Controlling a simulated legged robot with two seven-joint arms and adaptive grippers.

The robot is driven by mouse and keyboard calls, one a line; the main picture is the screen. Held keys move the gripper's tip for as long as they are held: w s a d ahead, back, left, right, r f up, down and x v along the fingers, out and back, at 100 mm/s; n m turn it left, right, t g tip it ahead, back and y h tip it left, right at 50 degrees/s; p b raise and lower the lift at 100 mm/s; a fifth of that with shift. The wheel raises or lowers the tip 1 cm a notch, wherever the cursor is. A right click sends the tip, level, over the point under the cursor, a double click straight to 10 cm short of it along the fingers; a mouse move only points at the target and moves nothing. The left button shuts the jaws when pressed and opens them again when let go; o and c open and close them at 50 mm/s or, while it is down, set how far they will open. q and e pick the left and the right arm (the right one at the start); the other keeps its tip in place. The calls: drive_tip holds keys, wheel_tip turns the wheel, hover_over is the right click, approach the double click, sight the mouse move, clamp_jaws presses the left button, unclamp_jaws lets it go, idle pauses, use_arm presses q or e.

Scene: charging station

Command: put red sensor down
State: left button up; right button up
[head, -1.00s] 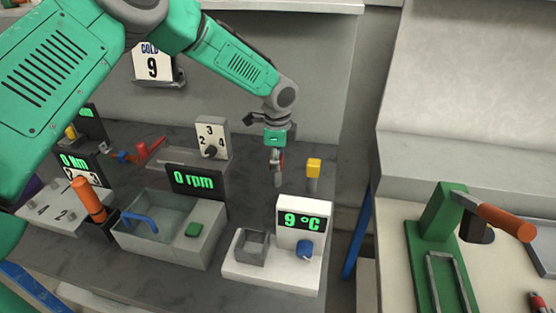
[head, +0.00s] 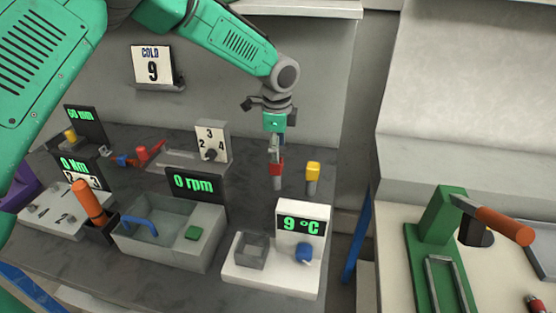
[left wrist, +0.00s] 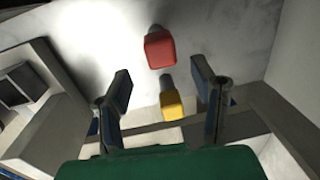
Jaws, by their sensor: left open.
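The red sensor (head: 277,166) has a red block top on a grey stem and stands upright on the grey counter, left of the yellow sensor (head: 313,168). My left gripper (head: 276,149) is directly above the red sensor, pointing down. In the left wrist view the fingers (left wrist: 161,78) are wide apart and empty. There the red sensor (left wrist: 160,48) shows beyond the fingertips, with clear space to each finger. The yellow sensor (left wrist: 171,104) shows below it in that view. My right gripper is not in view.
A white cooling unit reading 9 °C (head: 302,246) stands in front of the sensors. A grey basin (head: 215,233) with a 0 rpm display (head: 195,183) is to the left. A dial panel (head: 212,141) stands behind it. A green press (head: 440,232) is on the right bench.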

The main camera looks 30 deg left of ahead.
use_arm(q)
wheel_tip(320, 180, up, 7)
drive_tip(key=shift+s+d+f, duration=0.15)
drive_tip(key=shift+s+f, duration=0.05)
drive_tip(key=shift+s, duration=0.1)
idle(0.4)
